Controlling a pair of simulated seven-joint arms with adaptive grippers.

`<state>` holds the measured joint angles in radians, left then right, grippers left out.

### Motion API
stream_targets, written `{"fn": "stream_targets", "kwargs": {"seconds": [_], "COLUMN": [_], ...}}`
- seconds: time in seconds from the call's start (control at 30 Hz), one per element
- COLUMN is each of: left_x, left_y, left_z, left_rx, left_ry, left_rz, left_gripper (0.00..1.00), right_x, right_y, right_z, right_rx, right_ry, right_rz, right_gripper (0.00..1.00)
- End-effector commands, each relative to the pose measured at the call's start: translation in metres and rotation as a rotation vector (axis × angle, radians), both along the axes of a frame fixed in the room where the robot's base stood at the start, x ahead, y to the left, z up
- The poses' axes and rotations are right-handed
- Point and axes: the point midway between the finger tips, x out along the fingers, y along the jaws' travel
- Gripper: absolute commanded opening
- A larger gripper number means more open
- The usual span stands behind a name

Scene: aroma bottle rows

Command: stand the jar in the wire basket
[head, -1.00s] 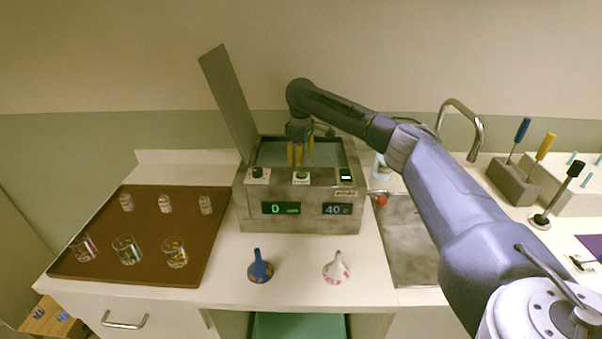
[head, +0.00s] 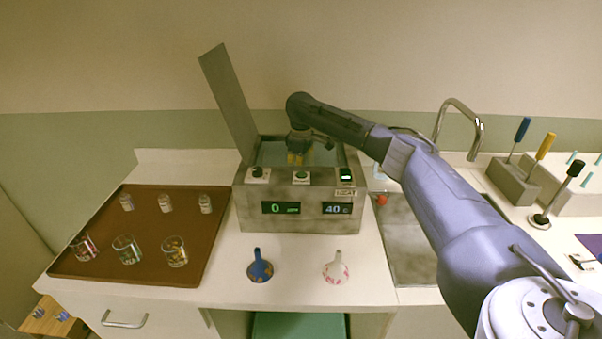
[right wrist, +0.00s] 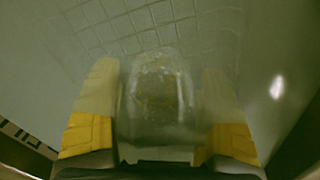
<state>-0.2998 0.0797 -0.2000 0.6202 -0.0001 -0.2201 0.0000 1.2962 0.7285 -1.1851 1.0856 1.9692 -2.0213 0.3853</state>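My right gripper (head: 296,159) points down into the open water bath (head: 265,213), its yellow fingertips partly hidden behind the front wall. In the right wrist view, the clear jar (right wrist: 158,95) stands between the two yellow fingers (right wrist: 160,120), which lie close along its sides and appear shut on it. The wire basket (right wrist: 135,22) shows as a pale grid beyond the jar. Whether the jar's base touches the basket is not clear. In the head view the jar is hidden by the gripper and bath wall. My left gripper is not in view.
The bath's raised lid (head: 228,100) stands at its left. A brown tray (head: 140,215) holds several jars and glasses. A blue flask (head: 260,268) and a pink-patterned flask (head: 335,270) stand in front. The sink (head: 405,240) is to the right.

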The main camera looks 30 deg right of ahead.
Motion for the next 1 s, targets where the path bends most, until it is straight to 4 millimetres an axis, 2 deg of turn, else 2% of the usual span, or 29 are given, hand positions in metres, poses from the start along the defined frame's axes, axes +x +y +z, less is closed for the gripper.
{"fn": "stream_targets", "kwargs": {"seconds": [0.23, 0.37, 0.8, 1.0], "left_x": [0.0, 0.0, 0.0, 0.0], "left_y": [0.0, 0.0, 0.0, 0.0], "left_z": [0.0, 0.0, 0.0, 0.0], "left_rx": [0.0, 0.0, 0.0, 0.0], "left_ry": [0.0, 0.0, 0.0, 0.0], "left_rz": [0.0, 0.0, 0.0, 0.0], "left_gripper": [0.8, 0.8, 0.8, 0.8], "right_x": [0.0, 0.001, 0.0, 0.0], "right_y": [0.0, 0.0, 0.0, 0.0], "right_z": [0.002, 0.013, 0.088, 0.111], "right_rx": [0.0, 0.0, -0.001, 0.0], "right_ry": [-0.001, -0.002, -0.003, -0.001], "right_rz": [0.0, 0.001, 0.001, 0.001], "right_gripper": [0.76, 0.76, 0.76, 0.76]}}
